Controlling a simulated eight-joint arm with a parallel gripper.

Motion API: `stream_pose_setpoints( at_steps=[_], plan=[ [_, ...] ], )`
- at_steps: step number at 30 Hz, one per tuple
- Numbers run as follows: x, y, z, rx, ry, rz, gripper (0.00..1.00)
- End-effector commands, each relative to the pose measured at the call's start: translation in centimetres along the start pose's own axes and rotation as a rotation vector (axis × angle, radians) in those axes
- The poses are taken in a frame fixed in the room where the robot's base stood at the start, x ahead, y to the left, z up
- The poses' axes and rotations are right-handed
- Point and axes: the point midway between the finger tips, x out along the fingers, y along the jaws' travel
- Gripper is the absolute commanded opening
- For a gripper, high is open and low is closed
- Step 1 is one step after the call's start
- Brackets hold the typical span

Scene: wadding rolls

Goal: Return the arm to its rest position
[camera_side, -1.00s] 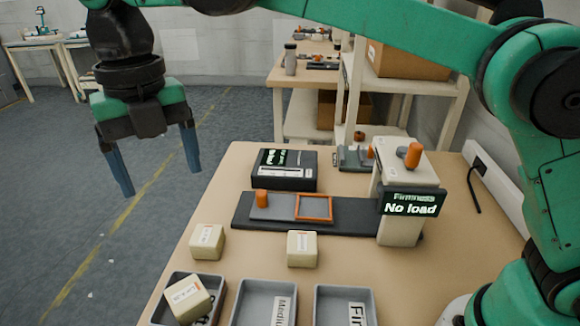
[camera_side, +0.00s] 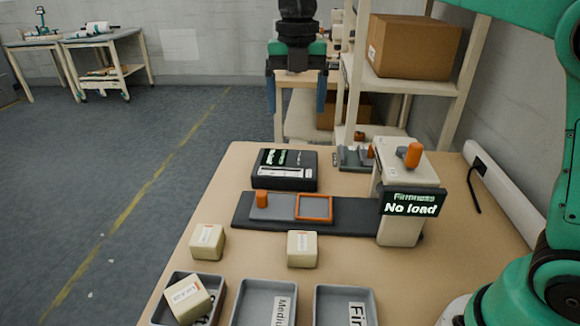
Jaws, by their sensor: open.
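My gripper (camera_side: 297,98) is at the top middle of the side view, pointing down, with its two blue fingers spread apart and nothing between them. It is above the far end of the table (camera_side: 190,262), clear of everything on it. One cream wadding block (camera_side: 207,242) stands on the table at the left, and another cream block (camera_side: 302,249) stands near the middle. A third block (camera_side: 188,298) lies tilted in the left grey tray (camera_side: 160,309).
The middle tray (camera_side: 237,305) and right tray (camera_side: 317,305) look empty. A firmness tester (camera_side: 400,228) reads "No load" beside a dark plate with an orange frame (camera_side: 314,207). A black box device (camera_side: 284,183) sits behind. A shelf with a cardboard box (camera_side: 413,47) stands at the back.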

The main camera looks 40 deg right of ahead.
Motion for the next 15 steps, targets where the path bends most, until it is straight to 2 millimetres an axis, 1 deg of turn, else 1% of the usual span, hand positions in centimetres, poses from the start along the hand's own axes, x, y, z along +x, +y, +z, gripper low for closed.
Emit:
stream_pose_setpoints(
  at_steps=[1,3,5,6,15],
  plan=[
    [0.0,-1.1,0.6,0.035,0.0,0.0,0.8],
    [0.0,-2.5,1.2,0.079,0.0,0.0,0.8],
    [-0.1,-3.7,1.7,0.117,0.0,0.0,0.8],
    [0.3,-4.0,1.9,0.129,0.0,0.0,0.8],
    [5.6,-3.8,1.8,0.122,0.0,0.0,0.8]
  ],
)
